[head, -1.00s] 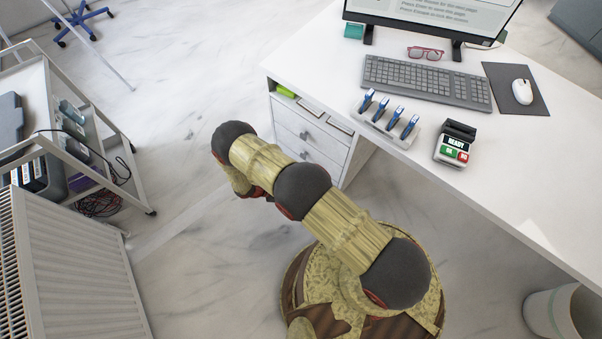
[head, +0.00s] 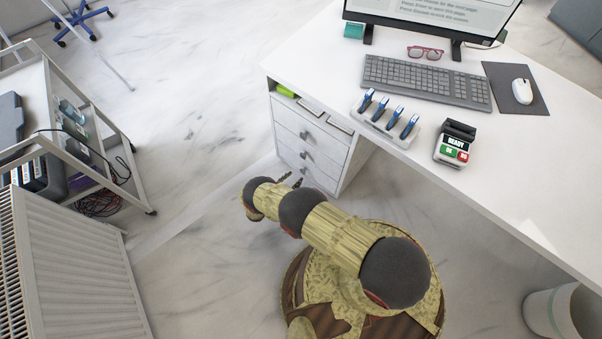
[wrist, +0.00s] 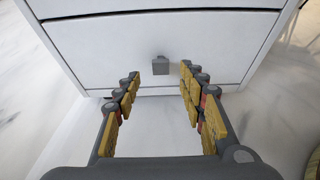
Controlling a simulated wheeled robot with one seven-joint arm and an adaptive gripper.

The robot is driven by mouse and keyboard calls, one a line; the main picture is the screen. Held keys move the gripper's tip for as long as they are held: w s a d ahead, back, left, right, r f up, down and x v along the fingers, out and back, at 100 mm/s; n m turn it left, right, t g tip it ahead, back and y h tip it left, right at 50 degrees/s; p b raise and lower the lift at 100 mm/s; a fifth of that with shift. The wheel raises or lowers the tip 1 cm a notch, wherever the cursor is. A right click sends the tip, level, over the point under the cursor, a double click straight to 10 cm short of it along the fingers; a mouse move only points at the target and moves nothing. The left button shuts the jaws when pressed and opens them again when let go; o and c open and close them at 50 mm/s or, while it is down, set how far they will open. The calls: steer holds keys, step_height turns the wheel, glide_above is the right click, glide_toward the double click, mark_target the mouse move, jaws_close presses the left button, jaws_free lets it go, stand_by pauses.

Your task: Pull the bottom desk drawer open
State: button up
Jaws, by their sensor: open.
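The white desk drawer unit (head: 345,160) stands under the left end of the desk, with several stacked drawers that look shut. The bottom drawer (head: 296,169) is low at its front; its face also shows in the wrist view (wrist: 110,62). Its small grey square handle (wrist: 160,64) is in the middle of that face. My gripper (wrist: 159,82) is open, with its two fingers apart on either side of the handle in the picture. I cannot tell whether the fingertips reach past the handle; no contact shows. In the head view my gripper (head: 293,181) is low by the drawer front, partly hidden by my wrist.
A white trolley (head: 135,175) and a radiator (head: 80,265) stand at the left. The marble floor (head: 200,160) between them and the drawers is clear. The desk (head: 440,185) overhangs at the right, with a bin (head: 545,315) below it.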

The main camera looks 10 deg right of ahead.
mark_target(302, 172)
steer(key=b+x, duration=0.1)
steer(key=x, duration=0.6)
steer(key=shift+s+b, duration=0.1)
steer(key=shift+b, duration=0.3)
steer(key=shift+c, duration=0.6)
jaws_close()
